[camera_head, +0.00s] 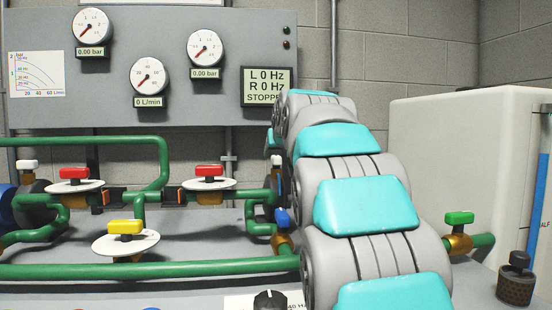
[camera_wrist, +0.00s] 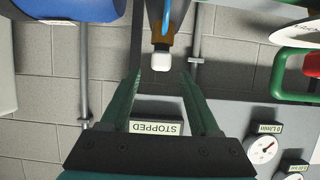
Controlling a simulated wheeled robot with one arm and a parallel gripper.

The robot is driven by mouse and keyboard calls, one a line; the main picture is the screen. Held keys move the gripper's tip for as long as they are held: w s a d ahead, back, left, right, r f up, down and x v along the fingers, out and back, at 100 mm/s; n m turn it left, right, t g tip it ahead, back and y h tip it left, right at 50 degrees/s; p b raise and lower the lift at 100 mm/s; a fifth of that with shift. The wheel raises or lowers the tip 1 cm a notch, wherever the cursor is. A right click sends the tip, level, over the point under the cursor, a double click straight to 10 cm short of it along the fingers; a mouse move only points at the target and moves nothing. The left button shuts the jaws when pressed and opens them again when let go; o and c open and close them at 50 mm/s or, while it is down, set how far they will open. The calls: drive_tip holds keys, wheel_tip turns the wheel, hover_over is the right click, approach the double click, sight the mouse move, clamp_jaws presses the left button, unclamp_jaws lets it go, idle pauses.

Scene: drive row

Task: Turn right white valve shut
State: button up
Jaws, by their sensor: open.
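The right white valve handle (camera_head: 276,160) shows as a small white cap at the left edge of my arm in the head view, partly hidden by it. In the wrist view, which looks upside down, the white handle (camera_wrist: 161,62) sits on a brownish-orange valve body (camera_wrist: 160,38). My gripper (camera_wrist: 160,75) is open, its two green fingers spread to either side of the handle's line. The handle appears at or just beyond the fingertips. Contact cannot be told. My gripper is hidden behind my arm in the head view. Another white handle (camera_head: 28,164) is at the far left.
Red valves (camera_head: 209,171) and (camera_head: 73,173), a yellow valve (camera_head: 125,227), a blue handle (camera_head: 283,217) and a green handle (camera_head: 459,218) sit among green pipes (camera_head: 150,269). The gauge panel (camera_head: 110,105) reads STOPPED. A white tank (camera_head: 450,140) stands right.

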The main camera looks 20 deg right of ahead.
sight(277, 156)
drive_tip(key=x, duration=0.5)
drive_tip(key=shift+s, duration=0.1)
clamp_jaws()
idle(0.4)
